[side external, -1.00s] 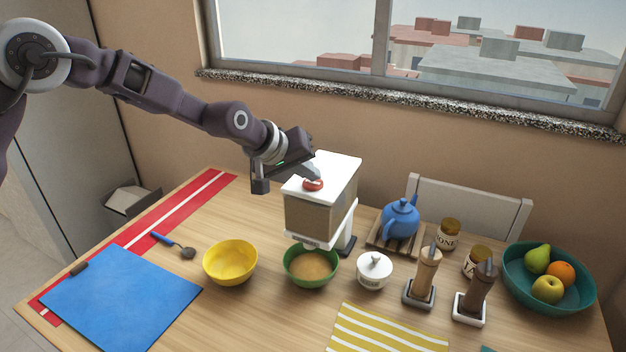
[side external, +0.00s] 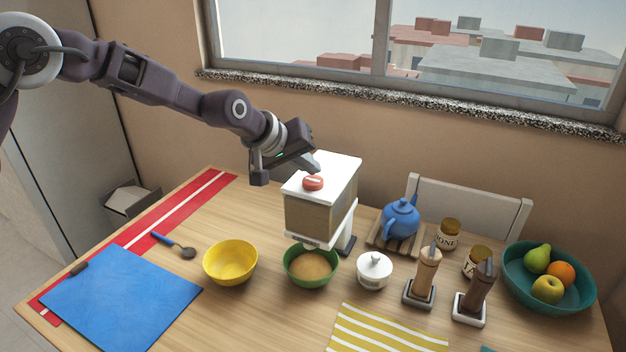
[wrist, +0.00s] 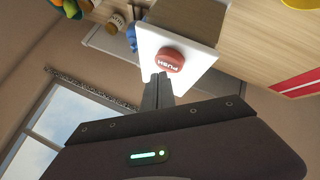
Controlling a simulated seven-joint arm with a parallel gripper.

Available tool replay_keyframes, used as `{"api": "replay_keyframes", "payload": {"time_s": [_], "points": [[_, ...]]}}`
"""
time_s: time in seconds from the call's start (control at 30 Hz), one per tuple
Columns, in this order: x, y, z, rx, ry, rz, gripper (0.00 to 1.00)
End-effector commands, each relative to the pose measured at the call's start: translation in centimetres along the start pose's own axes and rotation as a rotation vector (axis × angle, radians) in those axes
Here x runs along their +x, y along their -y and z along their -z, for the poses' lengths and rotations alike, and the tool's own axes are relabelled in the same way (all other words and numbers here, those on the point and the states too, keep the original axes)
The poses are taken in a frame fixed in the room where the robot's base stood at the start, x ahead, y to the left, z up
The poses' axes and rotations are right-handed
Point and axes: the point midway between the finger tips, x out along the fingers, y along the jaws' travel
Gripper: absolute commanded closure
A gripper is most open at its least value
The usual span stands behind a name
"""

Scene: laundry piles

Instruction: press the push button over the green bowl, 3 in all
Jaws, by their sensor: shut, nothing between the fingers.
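A red push button (side external: 313,183) sits on the white top of a dispenser box (side external: 318,215); in the wrist view the button (wrist: 170,60) reads PUSH. The green bowl (side external: 290,278) stands under the dispenser and holds tan, grainy contents (side external: 311,264). My gripper (side external: 317,170) is shut and empty, its tips just above and behind the button. In the wrist view the shut fingers (wrist: 158,78) end close to the button's edge. I see a gap above the button in the side view.
A yellow bowl (side external: 231,263) is left of the green bowl. A white lidded pot (side external: 374,271), blue teapot (side external: 400,220), two mills and jars stand to the right. A teal fruit bowl (side external: 585,298) is at the far right. A blue mat (side external: 120,298) lies at left.

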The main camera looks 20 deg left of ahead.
Motion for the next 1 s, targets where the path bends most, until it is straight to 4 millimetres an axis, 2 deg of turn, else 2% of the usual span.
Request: {"api": "replay_keyframes", "payload": {"time_s": [0.33,0.8,1.0], "points": [[-0.3,-0.3,0.2,0.001,-0.001,-0.001,1.00],[-3.4,-2.5,2.5,0.001,-0.002,-0.001,1.00],[-3.7,-2.7,2.7,0.001,-0.001,0.000,1.00]]}}
